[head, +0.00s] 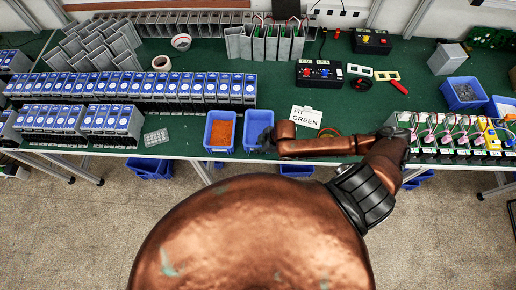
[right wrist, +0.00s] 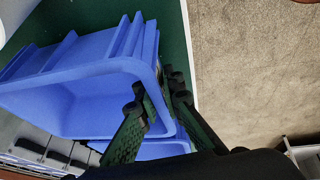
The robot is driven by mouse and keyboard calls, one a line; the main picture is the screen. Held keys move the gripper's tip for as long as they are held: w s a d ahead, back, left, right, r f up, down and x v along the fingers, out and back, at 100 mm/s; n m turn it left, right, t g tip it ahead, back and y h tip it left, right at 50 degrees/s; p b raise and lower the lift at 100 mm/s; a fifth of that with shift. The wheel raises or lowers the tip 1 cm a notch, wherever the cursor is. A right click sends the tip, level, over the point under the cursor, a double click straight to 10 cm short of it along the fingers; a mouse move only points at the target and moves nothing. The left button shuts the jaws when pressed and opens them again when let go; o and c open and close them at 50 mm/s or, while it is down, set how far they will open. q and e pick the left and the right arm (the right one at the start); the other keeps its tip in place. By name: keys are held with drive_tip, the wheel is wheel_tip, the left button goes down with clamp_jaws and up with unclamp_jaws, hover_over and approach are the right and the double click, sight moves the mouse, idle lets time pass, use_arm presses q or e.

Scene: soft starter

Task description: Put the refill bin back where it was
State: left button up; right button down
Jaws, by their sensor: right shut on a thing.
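A blue bin (head: 258,120) stands at the front edge of the green bench, right beside another blue bin (head: 207,131) filled with orange parts. My right gripper (head: 266,138) is at its front right side. In the right wrist view, the held bin (right wrist: 95,95) looks empty and tilted in the picture. There my right gripper (right wrist: 157,97) is shut on its wall, one finger inside and one outside. I cannot tell whether the bin touches the bench. My left gripper is not in view.
A white "FIT GREEN" card (head: 306,117) lies right of the held bin. Rows of blue-faced units (head: 140,88) stand at the left. Wired units (head: 455,135) line the right front. A blue bin of grey parts (head: 464,92) stands behind them.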

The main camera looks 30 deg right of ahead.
drive_tip(key=shift+f, duration=0.3)
drive_tip(key=shift+f, duration=0.15)
drive_tip(key=c, duration=2.1)
unclamp_jaws()
drive_tip(key=v, duration=1.2)
